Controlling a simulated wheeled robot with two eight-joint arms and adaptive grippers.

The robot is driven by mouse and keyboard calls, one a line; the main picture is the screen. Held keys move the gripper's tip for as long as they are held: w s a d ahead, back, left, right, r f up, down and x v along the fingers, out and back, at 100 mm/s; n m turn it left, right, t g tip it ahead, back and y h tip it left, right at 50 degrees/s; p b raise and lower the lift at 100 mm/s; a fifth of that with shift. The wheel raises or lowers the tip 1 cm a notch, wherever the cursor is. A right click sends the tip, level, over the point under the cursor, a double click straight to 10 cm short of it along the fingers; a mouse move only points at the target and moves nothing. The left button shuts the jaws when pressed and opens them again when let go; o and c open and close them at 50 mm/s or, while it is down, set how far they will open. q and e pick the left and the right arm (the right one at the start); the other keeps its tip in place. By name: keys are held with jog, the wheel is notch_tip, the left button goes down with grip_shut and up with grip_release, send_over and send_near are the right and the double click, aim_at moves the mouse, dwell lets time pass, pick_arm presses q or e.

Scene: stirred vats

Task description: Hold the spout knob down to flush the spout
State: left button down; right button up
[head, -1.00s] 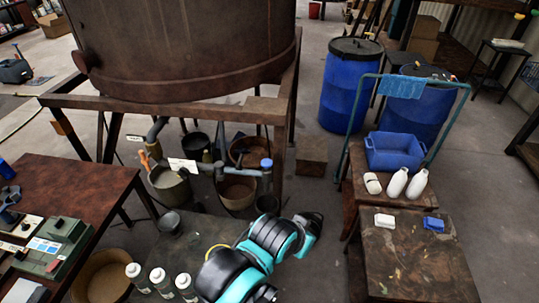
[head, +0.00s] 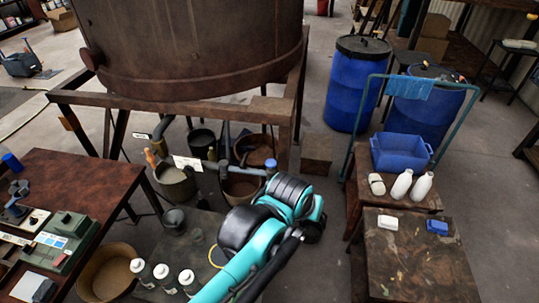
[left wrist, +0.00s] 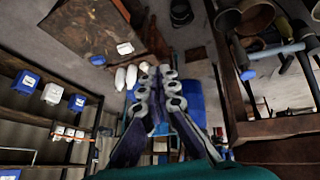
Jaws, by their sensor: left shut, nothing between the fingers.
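The blue spout knob (head: 270,164) sits on top of an upright end of the grey-blue spout pipe (head: 228,150), below the big rusty vat. The knob also shows in the left wrist view (left wrist: 247,75), right of the fingers. My left gripper (left wrist: 157,72) is shut and empty, apart from the knob. In the head view my teal and black arm reaches up from the bottom, its bent joint just below and right of the knob. I cannot make out the fingers there. My right gripper is in neither view.
The vat (head: 190,50) stands on a rusty frame (head: 180,101). Buckets, one of them grey-green (head: 176,185), crowd under the spout. White bottles (head: 163,276) stand below. Right are a blue tub (head: 400,152), a wooden table (head: 410,260) and blue drums (head: 357,85).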

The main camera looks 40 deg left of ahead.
pick_arm(q)
jog(key=w+a+r+n+g+p, duration=0.1)
jog(key=w+a+r+n+p, duration=0.2)
jog(key=w+a+r+n, duration=0.3)
jog(key=n+g+h+p, duration=0.1)
jog(key=n+g+p, duration=0.3)
jog(key=n+p, duration=0.7)
send_over(271, 162)
jog(key=s+a+b, duration=0.2)
jog(key=b, duration=0.1)
notch_tip(271, 162, down, 4)
jog(key=n, duration=0.3)
jog(key=shift+w+d+f, duration=0.1)
jog(key=shift+w+d, duration=0.05)
jog(key=shift+d, duration=0.1)
jog(key=f, duration=0.4)
jog(key=w+f+b, duration=0.1)
jog(key=f, duration=0.4)
jog(key=d+f+b, duration=0.1)
jog(key=f, duration=0.4)
jog(key=shift+w, duration=0.2)
jog(key=shift+r, duration=0.1)
